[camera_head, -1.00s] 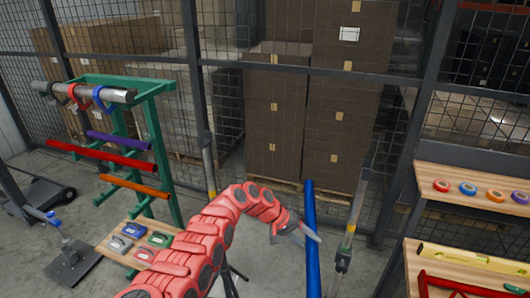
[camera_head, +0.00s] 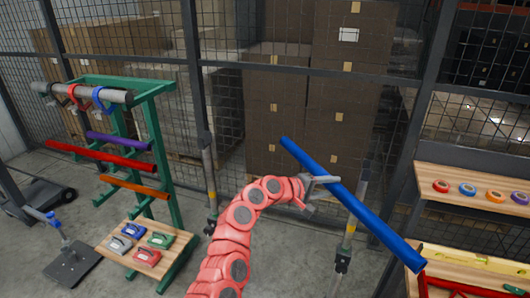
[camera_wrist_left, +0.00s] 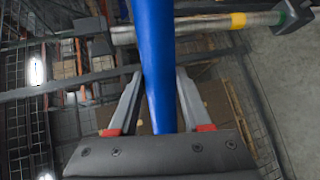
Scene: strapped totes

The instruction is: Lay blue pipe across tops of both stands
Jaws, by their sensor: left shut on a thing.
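The blue pipe (camera_head: 372,222) is in the air in front of the fence, slanting from upper left down to lower right. My left gripper (camera_head: 325,183) is shut on it, left of its middle. In the left wrist view the pipe (camera_wrist_left: 155,60) runs between the fingers. The left stand (camera_head: 209,170) is upright near the fence, left of the pipe. The right stand (camera_head: 346,243) is upright too, and the pipe crosses in front of its pole in the head view. I cannot tell their distance apart. My right gripper is out of view.
A green rack (camera_head: 163,150) with colored pipes stands at left, with a low wooden shelf of clamps (camera_head: 147,257) in front. A wooden shelf (camera_head: 470,182) with tape rolls and a lower one with a level (camera_head: 470,259) are at right. Wire fence closes the back.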

